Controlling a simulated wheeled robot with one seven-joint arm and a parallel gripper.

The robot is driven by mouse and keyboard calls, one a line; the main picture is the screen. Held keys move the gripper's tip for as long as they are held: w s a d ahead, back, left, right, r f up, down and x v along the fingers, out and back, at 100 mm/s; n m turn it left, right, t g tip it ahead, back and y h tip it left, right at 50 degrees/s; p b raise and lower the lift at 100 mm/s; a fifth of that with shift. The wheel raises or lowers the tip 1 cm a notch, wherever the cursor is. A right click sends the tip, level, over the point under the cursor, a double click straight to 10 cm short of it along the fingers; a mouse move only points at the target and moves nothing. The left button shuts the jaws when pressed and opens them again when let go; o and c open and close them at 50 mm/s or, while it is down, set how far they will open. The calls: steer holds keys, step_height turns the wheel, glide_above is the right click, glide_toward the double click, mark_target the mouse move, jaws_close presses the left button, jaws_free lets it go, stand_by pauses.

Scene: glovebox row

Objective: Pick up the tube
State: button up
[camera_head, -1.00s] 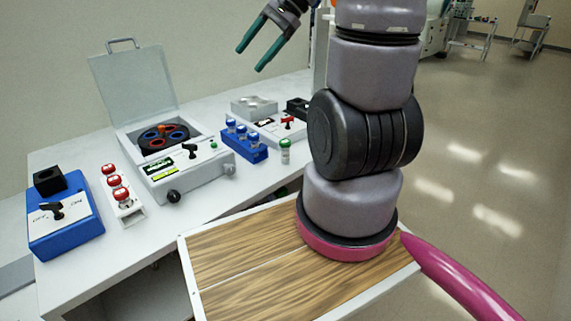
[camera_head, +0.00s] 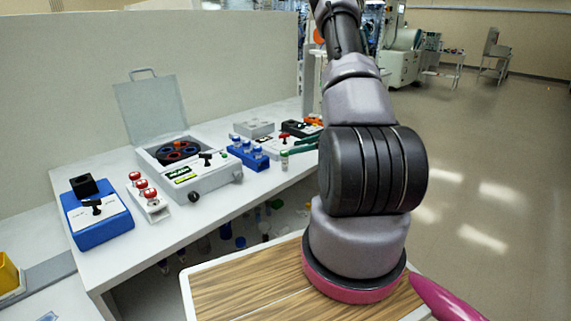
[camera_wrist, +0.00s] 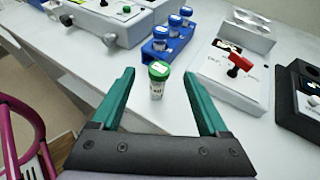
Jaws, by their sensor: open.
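The tube (camera_wrist: 157,80) has a green cap and a pale labelled body. It stands upright on the white bench, and it also shows in the head view (camera_head: 284,160) near the bench's front edge. My gripper (camera_wrist: 165,78) has two green fingers, open and empty. In the wrist view the tube lies between the lines of the two fingers, near the fingertips, with a gap on both sides. In the head view the gripper (camera_head: 304,145) is just right of the tube, partly hidden by my arm.
A blue rack (camera_wrist: 168,42) with blue-capped tubes stands behind the tube. A white device with a red switch (camera_wrist: 233,75) is to its right. A centrifuge (camera_head: 190,170) with its lid up and a white rack of red-capped tubes (camera_head: 150,198) stand further left. Bare bench surrounds the tube.

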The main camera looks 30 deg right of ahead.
mark_target(282, 151)
steer(key=x, duration=0.9)
steer(key=shift+f, duration=0.45)
steer(key=shift+c, duration=0.3)
jaws_close()
steer(key=shift+r, duration=0.1)
